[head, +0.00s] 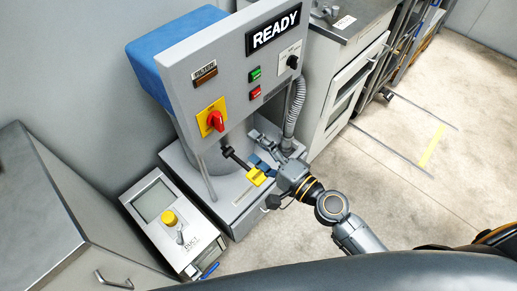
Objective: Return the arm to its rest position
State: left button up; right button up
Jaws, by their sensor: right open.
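A black lever (237,160) with a yellow grip (257,177) sticks out of the panel, right beside the lower finger. I cannot tell whether the finger touches the lever. No object shows between the jaws. My right arm runs from the gripper down to the lower right. My left gripper is not in view.
The panel carries a READY display (274,29), a red rotary switch (214,121) and green and red buttons. A grey hose (296,108) runs close behind the gripper. A control box (172,222) stands at lower left. The floor (400,165) at right is clear.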

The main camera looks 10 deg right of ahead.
jog(key=shift+s+d, duration=0.25)
jog(key=shift+s, duration=0.1)
dwell(0.7)
jog(key=s+d+f+n+g+h, duration=0.2)
jog(key=s+d+f, duration=0.1)
jog(key=f, duration=0.8)
jog(key=s+d+f+n+g+h, duration=0.2)
jog(key=d+f+h, duration=0.1)
jog(key=f, duration=0.9)
jog(key=s+d+f+n+g+h, duration=0.2)
jog(key=s+d+f, duration=0.1)
jog(key=f, duration=0.8)
jog(key=s+d+f+n+g+h, duration=0.1)
jog(key=s+d+f+n+g, duration=0.1)
jog(key=s+f, duration=0.4)
jog(key=s+d+f+n+g+h, duration=0.1)
jog(key=s+f, duration=0.5)
jog(key=s, duration=0.6)
jog(key=s+d+f+n+g+h, duration=0.1)
jog(key=s+d+f+n+g, duration=0.2)
jog(key=s+f, duration=0.3)
jog(key=s+n+g, duration=0.1)
jog(key=s, duration=0.2)
jog(key=shift+s+d+f+g+h, duration=0.15)
jog(key=shift+s+d+g+h, duration=0.05)
jog(key=shift+d+g+h, duration=0.15)
